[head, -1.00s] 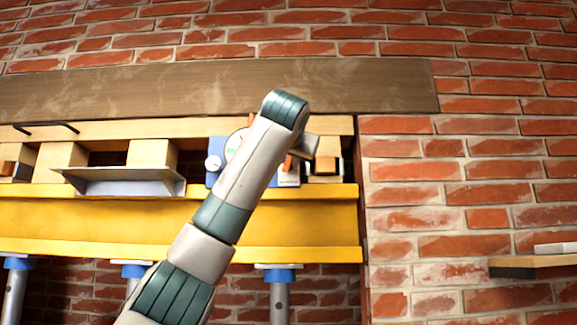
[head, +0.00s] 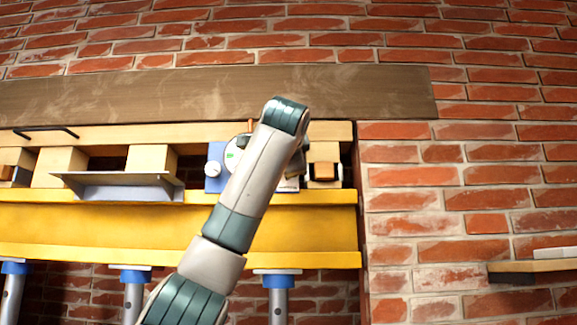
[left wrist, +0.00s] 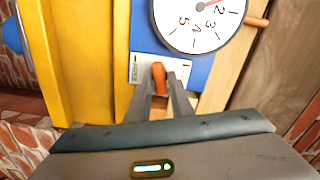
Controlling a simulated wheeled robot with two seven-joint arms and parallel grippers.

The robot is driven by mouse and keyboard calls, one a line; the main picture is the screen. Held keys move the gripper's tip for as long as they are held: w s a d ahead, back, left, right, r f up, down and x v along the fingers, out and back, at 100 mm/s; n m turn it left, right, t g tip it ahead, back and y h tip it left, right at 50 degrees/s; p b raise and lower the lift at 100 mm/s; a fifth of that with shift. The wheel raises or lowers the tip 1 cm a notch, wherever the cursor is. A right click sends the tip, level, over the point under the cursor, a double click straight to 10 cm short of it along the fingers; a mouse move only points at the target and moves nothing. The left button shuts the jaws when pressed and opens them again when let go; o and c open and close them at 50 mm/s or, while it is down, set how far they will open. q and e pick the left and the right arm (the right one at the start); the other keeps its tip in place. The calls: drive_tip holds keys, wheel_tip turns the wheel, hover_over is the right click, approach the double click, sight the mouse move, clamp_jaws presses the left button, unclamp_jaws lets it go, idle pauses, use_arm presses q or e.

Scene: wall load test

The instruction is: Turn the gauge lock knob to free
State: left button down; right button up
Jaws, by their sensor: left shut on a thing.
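An orange lever-like knob (left wrist: 158,72) stands beside a small white label plate (left wrist: 141,69) below the dial. My left gripper (left wrist: 160,82) is shut on this orange knob, its two fingers on either side of it. My right gripper is not in view.
A yellow beam (head: 100,222) runs below the gauge on blue-topped props (head: 278,281). A brown timber (head: 180,93) spans above. A metal angle ledge (head: 120,188) is left of the gauge. A small shelf (head: 535,264) projects at right. Another orange piece (left wrist: 257,22) sticks out beside the dial.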

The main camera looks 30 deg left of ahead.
use_arm(q)
drive_tip(key=shift+f+m, duration=0.1)
drive_tip(key=shift+m, duration=1.6)
drive_tip(key=c, duration=1.7)
unclamp_jaws()
drive_tip(key=shift+d, duration=0.1)
drive_tip(key=b+v, duration=0.8)
drive_tip(key=v, duration=0.9)
drive_tip(key=shift+s, duration=0.2)
